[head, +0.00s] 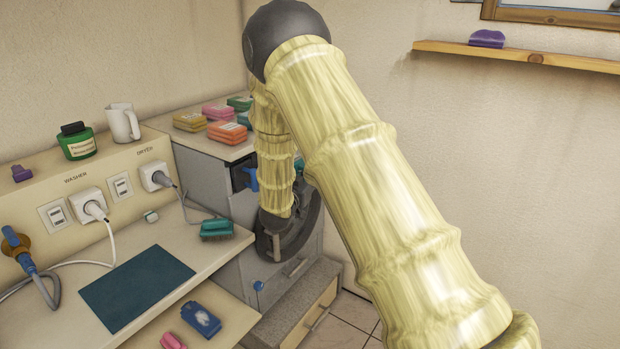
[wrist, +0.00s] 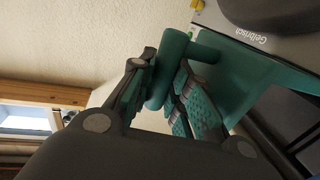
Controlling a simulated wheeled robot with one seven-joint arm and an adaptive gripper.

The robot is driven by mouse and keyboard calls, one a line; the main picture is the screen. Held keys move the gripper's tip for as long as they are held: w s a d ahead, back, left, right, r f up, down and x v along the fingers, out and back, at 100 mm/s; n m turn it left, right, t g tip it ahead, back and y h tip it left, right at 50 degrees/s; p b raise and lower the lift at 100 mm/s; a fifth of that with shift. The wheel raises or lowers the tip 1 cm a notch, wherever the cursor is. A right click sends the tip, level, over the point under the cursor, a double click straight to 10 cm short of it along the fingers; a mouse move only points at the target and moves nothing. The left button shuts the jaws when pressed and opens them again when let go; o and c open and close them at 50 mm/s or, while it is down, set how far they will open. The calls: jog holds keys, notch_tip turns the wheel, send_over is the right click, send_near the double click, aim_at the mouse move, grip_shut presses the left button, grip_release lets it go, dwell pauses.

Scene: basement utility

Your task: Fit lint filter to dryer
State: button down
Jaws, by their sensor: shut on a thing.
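In the wrist view my gripper (wrist: 163,75) is shut on the teal bar handle of the lint filter (wrist: 238,72). Its two fingers, with teal ribbed pads, lie on either side of the bar. The filter's broad teal body lies beside a grey surface lettered "Gelbrisch"; I cannot tell whether any of it is inside a slot. In the head view the dryer (head: 208,181) is the grey machine at centre, with a dark round door. My arm hangs in front of it and hides part of its front and most of the filter.
Several coloured bars (head: 190,122) lie on the dryer's top. To its left, a counter (head: 52,318) carries a dark teal mat (head: 137,287) and a teal brush-like item (head: 216,229). Cords run from wall sockets. A wooden shelf (head: 520,55) is at upper right.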

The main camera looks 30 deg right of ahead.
jog(key=shift+w+a+b, duration=0.15)
jog(key=shift+w+a, duration=0.55)
jog(key=shift+w, duration=1)
jog(key=shift+w+a+b, duration=0.1)
jog(key=shift+w+a, duration=0.6)
jog(key=shift+w, duration=1.05)
jog(key=shift+w+a+b, duration=0.15)
jog(key=shift+w+a, duration=0.55)
jog(key=shift+w, duration=1)
